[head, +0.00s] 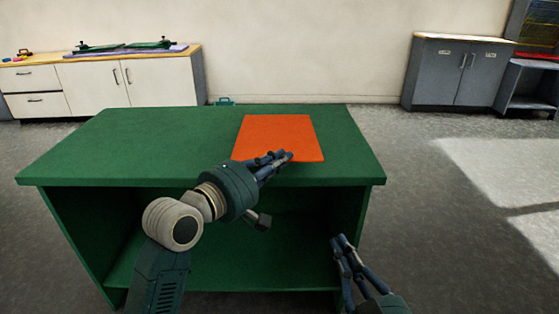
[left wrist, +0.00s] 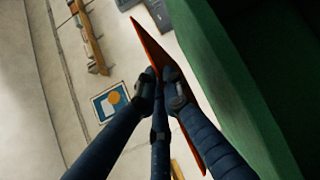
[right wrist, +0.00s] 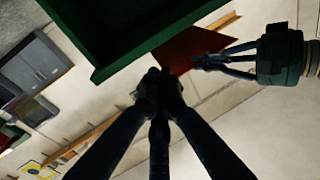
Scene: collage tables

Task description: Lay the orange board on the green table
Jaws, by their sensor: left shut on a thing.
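The orange board (head: 275,135) is a flat square sheet, seen over the right part of the green table (head: 165,140) in the head view. My left gripper (head: 285,155) is shut on its near edge, with fingers covering a bit of that edge. In the left wrist view the board (left wrist: 142,40) shows nearly edge-on between the fingertips (left wrist: 160,75). A gap shows between it and the green tabletop (left wrist: 225,75), so it is held above the table, roughly level. My right gripper (head: 343,240) is shut and empty, low in front of the table's right end.
The table has an open shelf (head: 225,270) below its top. The tabletop left of the board is bare. A white cabinet (head: 160,82) with items on top stands at the back left, and a grey cabinet (head: 455,75) at the back right. Floor to the right is clear.

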